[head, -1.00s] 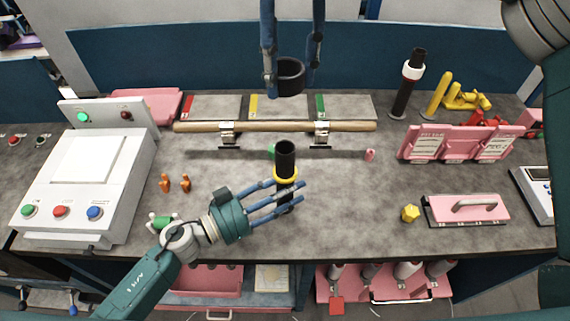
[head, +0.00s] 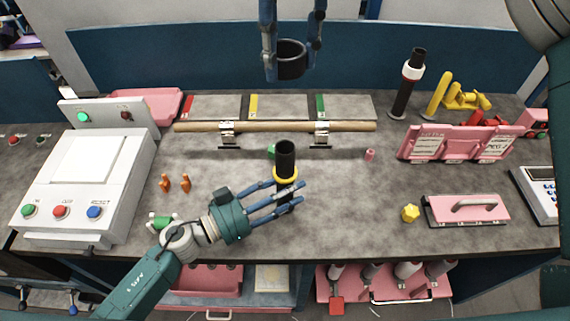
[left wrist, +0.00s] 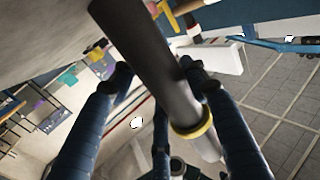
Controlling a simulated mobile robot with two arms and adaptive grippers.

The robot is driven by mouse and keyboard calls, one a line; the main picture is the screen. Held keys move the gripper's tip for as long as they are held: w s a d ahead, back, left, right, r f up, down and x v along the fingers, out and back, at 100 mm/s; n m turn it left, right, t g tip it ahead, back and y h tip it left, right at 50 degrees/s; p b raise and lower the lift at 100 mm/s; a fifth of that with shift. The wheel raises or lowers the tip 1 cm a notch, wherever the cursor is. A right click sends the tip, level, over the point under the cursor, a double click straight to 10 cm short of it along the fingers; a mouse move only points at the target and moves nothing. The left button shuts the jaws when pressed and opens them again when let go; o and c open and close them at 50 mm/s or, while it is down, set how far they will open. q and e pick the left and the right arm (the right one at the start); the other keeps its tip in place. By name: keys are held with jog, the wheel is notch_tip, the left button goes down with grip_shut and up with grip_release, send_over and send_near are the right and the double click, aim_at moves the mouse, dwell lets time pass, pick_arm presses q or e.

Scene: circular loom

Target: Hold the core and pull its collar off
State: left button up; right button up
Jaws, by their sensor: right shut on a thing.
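The core (head: 285,160) is a dark upright tube with a yellow ring (head: 286,179) around its middle, near the middle of the bench. My left gripper (head: 290,194) has its fingers closed around the core at and below the yellow ring. In the left wrist view the core (left wrist: 140,55) runs between the fingers, with the yellow ring (left wrist: 193,131) low on it. My right gripper (head: 293,48) hangs above the back of the bench, shut on a wide black collar (head: 291,68). The collar is in the air, apart from the core and higher in the picture.
A wooden bar (head: 272,127) on two brackets lies behind the core. A white control box (head: 85,175) stands left. A dark tube with a white collar (head: 412,72), a pink holder (head: 455,145) and a pink handled block (head: 467,209) stand right. Bench around the core is mostly clear.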

pick_arm(q)
jog(key=o, duration=0.4)
jog(key=shift+a, duration=0.1)
jog(key=v, duration=1)
jog(key=shift+s+a+f, duration=0.1)
jog(key=shift+s+a, duration=0.4)
jog(key=shift+a, duration=0.25)
jog(key=shift+r, duration=0.2)
